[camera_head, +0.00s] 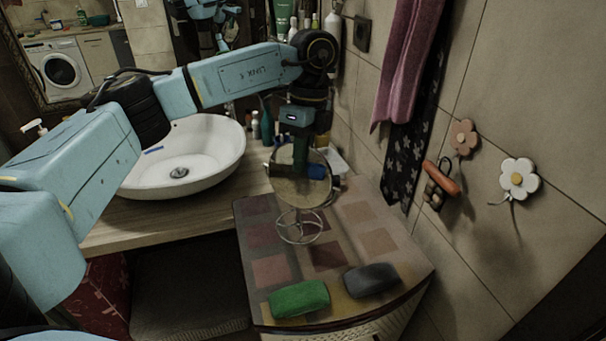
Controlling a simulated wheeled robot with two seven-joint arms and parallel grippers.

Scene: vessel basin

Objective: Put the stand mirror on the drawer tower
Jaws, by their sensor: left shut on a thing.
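The stand mirror (298,191) is a round mirror on a thin stem with a round wire base (298,227). It is upright over the top of the drawer tower (341,231), which has a checkered pattern of squares. I cannot tell whether the base touches the top or is slightly above it. My left gripper (301,162) reaches down from above and is shut on the upper part of the stand mirror. The fingers partly hide the mirror's upper rim. My right gripper is not in view.
A green soap-like block (299,299) and a dark grey one (371,279) lie at the front of the tower top. A white basin (190,158) stands on the wooden counter at left. Pink towel (411,62) and tiled wall are at right. Bottles stand behind the gripper.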

